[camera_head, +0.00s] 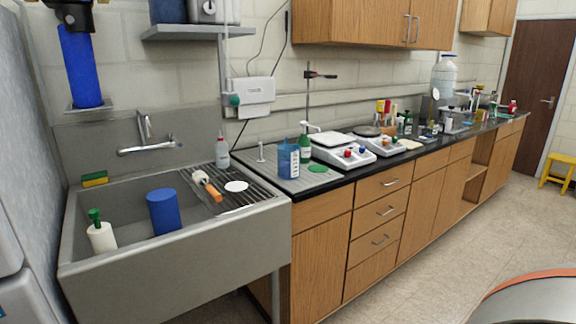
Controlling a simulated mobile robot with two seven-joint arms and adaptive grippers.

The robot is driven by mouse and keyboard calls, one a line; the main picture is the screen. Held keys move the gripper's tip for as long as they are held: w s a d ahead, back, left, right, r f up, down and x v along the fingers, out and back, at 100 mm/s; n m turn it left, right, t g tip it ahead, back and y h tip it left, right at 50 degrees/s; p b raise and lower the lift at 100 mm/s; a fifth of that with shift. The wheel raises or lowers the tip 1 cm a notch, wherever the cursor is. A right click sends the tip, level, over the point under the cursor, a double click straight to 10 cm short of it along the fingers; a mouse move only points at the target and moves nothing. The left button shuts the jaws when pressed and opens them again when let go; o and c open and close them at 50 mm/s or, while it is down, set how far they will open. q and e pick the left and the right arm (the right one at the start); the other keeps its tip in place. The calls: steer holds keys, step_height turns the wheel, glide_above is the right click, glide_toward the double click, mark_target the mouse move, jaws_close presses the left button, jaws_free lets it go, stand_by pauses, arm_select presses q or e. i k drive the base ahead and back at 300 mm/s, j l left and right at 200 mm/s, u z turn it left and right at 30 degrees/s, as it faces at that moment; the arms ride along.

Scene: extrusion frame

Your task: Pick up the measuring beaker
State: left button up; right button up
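A small translucent blue vessel with pale markings (288,158), which looks like the measuring beaker, stands upright on the grey ribbed drainboard at the left end of the counter. A green bottle (305,148) stands close behind it to the right, and a flat green disc (317,169) lies in front of it to the right. Nothing holds the vessel. Neither of my grippers can be made out in the head view.
The grey sink (110,268) holds a blue cylinder (163,211) and a white bottle with a green top (101,234). A brush (207,186) lies on the sink's rack. White scales (344,151) and crowded items fill the counter rightward. The floor (440,255) is clear.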

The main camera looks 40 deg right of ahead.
mark_target(288, 154)
steer(key=l+u, duration=0.2)
steer(key=l, duration=0.35)
steer(key=k+l+u, duration=0.2)
steer(key=l, duration=0.3)
steer(key=l+u, duration=0.2)
steer(key=l, duration=0.35)
